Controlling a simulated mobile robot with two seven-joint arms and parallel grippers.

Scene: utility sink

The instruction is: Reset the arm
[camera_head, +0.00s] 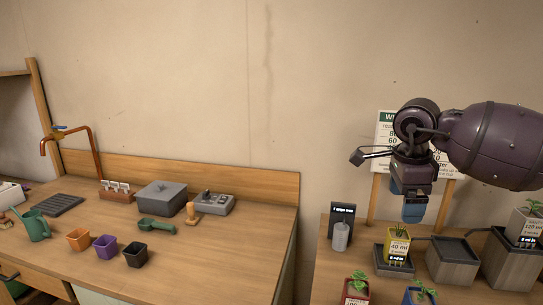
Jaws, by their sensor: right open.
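My right arm (490,143) comes in from the right, in dark purple. My right gripper (408,204) hangs from it with its blue fingers pointing down. It is open, and no object shows between the fingers. In the picture it is above a yellow pot (397,246) with a small plant, which stands on a grey stand on the right table (330,285). The arm and gripper cover part of a white sign (384,130) on wooden posts. My left gripper is not in view.
Grey planter boxes (455,262) and potted plants crowd the right table. A gap separates it from the left counter (215,260), which holds a green watering can (38,226), small pots (105,246), a grey lidded box (161,198) and a copper tap (95,150). The counter's front right is clear.

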